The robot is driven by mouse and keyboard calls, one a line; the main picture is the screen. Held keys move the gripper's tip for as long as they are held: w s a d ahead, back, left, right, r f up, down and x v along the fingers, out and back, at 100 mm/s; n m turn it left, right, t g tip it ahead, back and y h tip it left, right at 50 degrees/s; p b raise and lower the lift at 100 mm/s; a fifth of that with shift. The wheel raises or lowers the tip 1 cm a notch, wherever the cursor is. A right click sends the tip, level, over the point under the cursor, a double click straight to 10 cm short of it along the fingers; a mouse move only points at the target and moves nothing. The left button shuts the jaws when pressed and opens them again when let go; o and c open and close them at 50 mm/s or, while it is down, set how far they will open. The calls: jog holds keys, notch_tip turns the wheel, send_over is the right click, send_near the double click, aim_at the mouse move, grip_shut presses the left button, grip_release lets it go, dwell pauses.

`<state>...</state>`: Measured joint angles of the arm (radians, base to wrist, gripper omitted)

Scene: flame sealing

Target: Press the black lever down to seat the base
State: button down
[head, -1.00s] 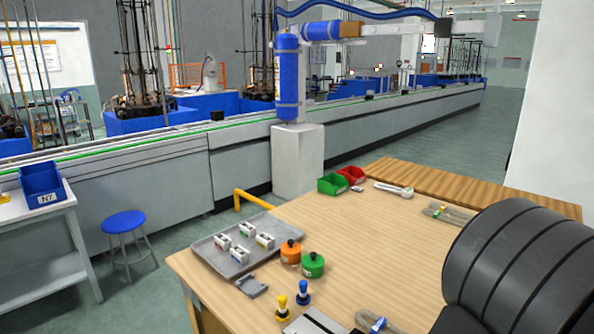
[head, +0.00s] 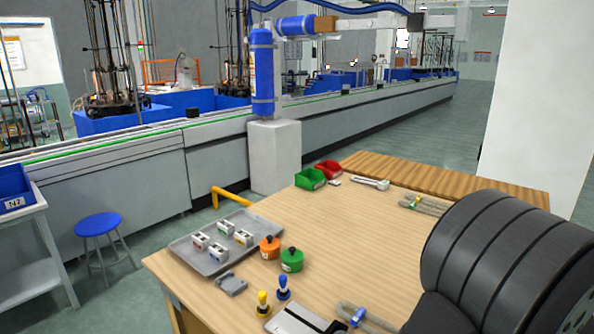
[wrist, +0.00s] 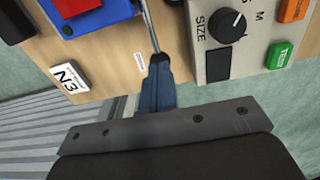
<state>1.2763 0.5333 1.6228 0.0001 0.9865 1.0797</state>
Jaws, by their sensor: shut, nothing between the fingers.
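My gripper (wrist: 158,62) shows in the wrist view as two narrow dark-blue fingers, shut with nothing held. It points away from the camera over the edge of a wooden surface. A thin metal rod (wrist: 149,25) runs from the top edge to a dark end at my fingertips; I cannot tell whether they touch. I cannot identify the black lever or the base with certainty. A black part (wrist: 14,22) is cut off at the top left corner. My gripper does not show in the head view.
Right of my fingers is a grey control box (wrist: 204,68) with a black dial (wrist: 227,25) and a green button (wrist: 280,55). Left are a blue part (wrist: 90,14) and an N3 block (wrist: 69,83). The head view's wooden table (head: 355,235) bears a grey tray (head: 213,262).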

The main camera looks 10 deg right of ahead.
notch_tip(320, 180, up, 9)
jog(key=w+a, duration=0.1)
dwell(1.5)
jog(key=shift+f, duration=0.1)
jog(key=shift+s+d+f, duration=0.1)
jog(key=shift+f, duration=0.95)
jog(key=shift+s+d+f, duration=0.1)
jog(key=shift+f, duration=0.95)
jog(key=shift+r, duration=0.1)
